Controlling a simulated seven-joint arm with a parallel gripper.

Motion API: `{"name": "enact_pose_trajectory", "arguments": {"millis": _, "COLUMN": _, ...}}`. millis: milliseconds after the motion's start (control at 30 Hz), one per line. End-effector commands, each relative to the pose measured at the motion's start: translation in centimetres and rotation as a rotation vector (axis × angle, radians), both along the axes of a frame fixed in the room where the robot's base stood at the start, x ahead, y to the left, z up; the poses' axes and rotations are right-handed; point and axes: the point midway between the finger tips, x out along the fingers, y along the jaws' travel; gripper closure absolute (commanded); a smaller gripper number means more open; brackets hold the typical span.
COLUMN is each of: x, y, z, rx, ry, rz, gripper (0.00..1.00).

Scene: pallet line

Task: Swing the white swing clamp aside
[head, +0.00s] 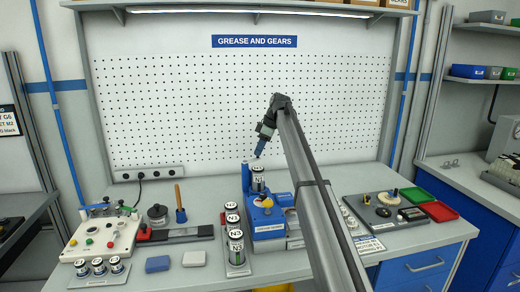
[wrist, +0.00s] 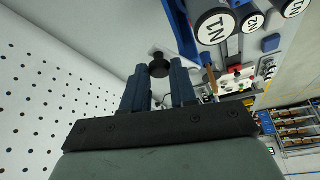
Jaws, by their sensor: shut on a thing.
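A rack of labelled cans (head: 235,245) stands left of the fixture. A grey tray of parts (head: 385,213) and red and green bins (head: 438,211) are to the right. A control box (head: 100,238) is at the far left. The pegboard (head: 240,110) rises behind.

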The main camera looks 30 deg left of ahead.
Motion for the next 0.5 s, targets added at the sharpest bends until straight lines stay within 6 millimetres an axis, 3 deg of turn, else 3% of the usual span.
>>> {"name": "enact_pose_trajectory", "arguments": {"millis": 100, "x": 0.07, "y": 0.13, "z": 0.06, "rx": 0.002, "ry": -0.002, "rz": 0.0, "gripper": 1.0}}
{"name": "enact_pose_trajectory", "arguments": {"millis": 133, "x": 0.07, "y": 0.13, "z": 0.05, "rx": 0.002, "ry": -0.002, "rz": 0.0, "gripper": 0.71}}
{"name": "enact_pose_trajectory", "arguments": {"millis": 367, "x": 0.06, "y": 0.09, "z": 0.05, "rx": 0.002, "ry": -0.001, "rz": -0.001, "gripper": 0.49}}
{"name": "enact_pose_trajectory", "arguments": {"millis": 500, "x": 0.04, "y": 0.06, "z": 0.03, "rx": 0.002, "ry": -0.001, "rz": -0.001, "gripper": 0.47}}
